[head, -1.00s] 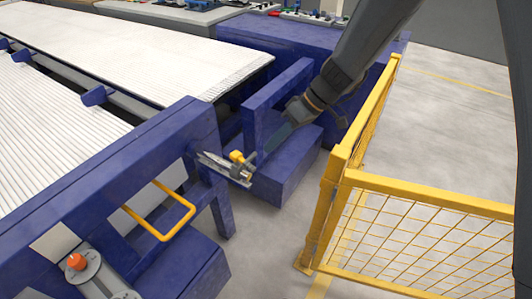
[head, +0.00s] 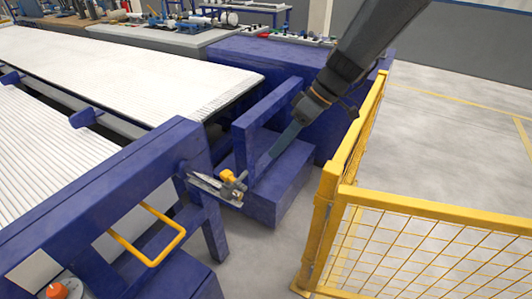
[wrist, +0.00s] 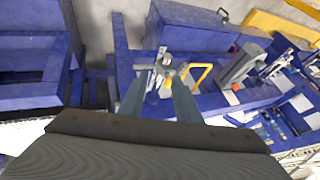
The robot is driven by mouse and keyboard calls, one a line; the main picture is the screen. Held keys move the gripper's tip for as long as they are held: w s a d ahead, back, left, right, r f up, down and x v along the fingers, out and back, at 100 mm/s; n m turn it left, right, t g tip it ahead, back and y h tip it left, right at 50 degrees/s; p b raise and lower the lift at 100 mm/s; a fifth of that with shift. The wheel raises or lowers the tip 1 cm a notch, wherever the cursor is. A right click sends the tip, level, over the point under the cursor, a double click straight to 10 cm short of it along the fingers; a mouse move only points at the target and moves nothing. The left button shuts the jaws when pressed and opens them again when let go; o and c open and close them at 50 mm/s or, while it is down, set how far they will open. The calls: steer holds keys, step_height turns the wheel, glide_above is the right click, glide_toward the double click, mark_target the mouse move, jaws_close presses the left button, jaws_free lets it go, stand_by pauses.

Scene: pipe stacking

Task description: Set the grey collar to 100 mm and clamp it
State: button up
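The grey collar (head: 239,186) with a yellow clamp lever (head: 227,176) sits on a short pale scale bar (head: 207,186) that sticks out from the blue frame's corner. The scale marks are too small to read, and I cannot tell whether the lever is clamped.
A yellow mesh fence (head: 410,235) stands right of the arm. Blue machine blocks (head: 285,185) lie under and behind the gripper. A yellow bar handle (head: 150,250) and an orange knob (head: 57,291) are at lower left. White pipe racks (head: 120,60) fill the left.

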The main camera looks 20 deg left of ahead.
steer(key=a+f+n+t+h, duration=0.1)
steer(key=a+f+n+h, duration=0.3)
steer(key=n, duration=0.6)
steer(key=n+t, duration=0.2)
steer(key=n, duration=0.5)
glide_toward(241, 177)
steer(key=shift+n, duration=0.3)
steer(key=shift+w+a+f+p, duration=0.15)
steer(key=shift+f+p, duration=0.3)
steer(key=shift+f, duration=0.8)
steer(key=shift+s+a+f+p, duration=0.1)
steer(key=shift+a+f+p, duration=0.3)
steer(key=shift+f, duration=0.85)
steer(key=shift+w+a+f+p, duration=0.1)
steer(key=shift+f+p, duration=0.45)
steer(key=shift+f, duration=0.7)
jaws_close()
